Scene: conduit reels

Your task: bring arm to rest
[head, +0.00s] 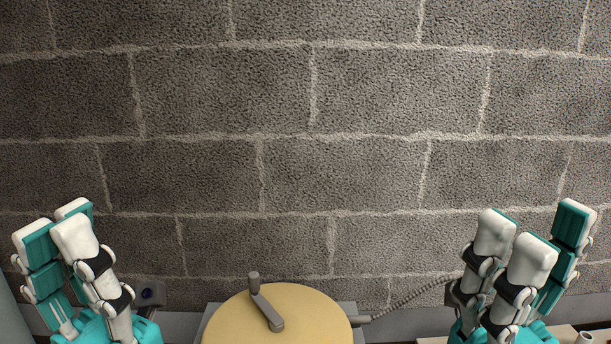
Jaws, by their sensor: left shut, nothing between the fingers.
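My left gripper (66,238) is at the lower left, its white and teal fingers pointing up. It is shut with nothing between the fingers, clear of the reel. My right gripper (538,240) is at the lower right, fingers also pointing up. Its fingers overlap in the view, so I cannot tell whether it is open or shut. I see nothing held in it. Most of both arms is below the frame.
A round yellow-tan reel (235,318) with a grey crank handle (265,308) stands at bottom centre, its lower part cut off. A grey ribbed conduit (415,294) runs from its right side toward my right gripper. A grey block wall (300,170) fills the background.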

